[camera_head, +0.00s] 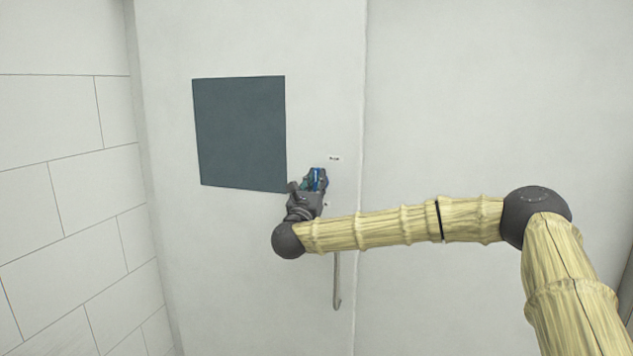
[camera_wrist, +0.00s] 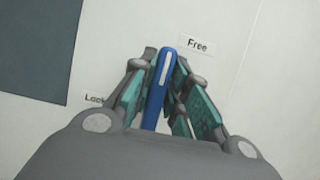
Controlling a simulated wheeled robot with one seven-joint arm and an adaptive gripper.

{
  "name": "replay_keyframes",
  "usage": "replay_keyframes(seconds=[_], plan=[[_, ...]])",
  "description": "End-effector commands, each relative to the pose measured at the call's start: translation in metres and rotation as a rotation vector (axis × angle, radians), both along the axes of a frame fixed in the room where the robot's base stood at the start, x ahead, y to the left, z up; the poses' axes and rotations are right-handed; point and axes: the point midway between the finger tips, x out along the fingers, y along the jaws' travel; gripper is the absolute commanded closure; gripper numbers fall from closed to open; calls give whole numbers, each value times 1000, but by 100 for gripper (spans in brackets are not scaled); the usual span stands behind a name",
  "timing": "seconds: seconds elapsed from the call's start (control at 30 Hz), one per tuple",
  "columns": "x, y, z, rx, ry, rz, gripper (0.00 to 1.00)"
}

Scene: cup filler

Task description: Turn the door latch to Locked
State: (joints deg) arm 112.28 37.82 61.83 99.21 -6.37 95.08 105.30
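The door latch (camera_wrist: 164,78) is a blue bar with a white stripe, seen in the wrist view between my finger pads. Its tip points up, just left of the "Free" label (camera_wrist: 200,45). A second label starting "Lock" (camera_wrist: 94,98) is at the left, partly hidden by my left finger. My gripper (camera_wrist: 163,72) has its teal pads closed in on both sides of the latch. In the head view my gripper (camera_head: 316,177) is at the door, with a bit of blue showing between its fingers. The latch's lower part is hidden.
The pale door (camera_head: 230,270) has a dark panel (camera_head: 240,133) left of my gripper. A thin vertical handle (camera_head: 337,282) is below my forearm. A tiled wall (camera_head: 60,200) stands at the left. The plain wall (camera_head: 490,90) at the right is clear.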

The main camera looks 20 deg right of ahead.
Motion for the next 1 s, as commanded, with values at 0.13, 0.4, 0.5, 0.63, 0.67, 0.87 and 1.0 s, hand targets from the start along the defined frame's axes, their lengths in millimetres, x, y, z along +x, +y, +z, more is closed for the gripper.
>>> replay_keyframes(seconds=[0.13,0.4,0.5,0.63,0.67,0.87,1.0], plan=[[0,0,0,0,0,0,100],[0,0,-2,-19,12,-1,100],[0,1,-2,-45,28,1,100],[0,2,-4,-101,64,1,100],[0,2,-4,-117,75,1,100],[1,4,-5,-244,161,0,100],[2,5,-5,-348,232,-1,100]])
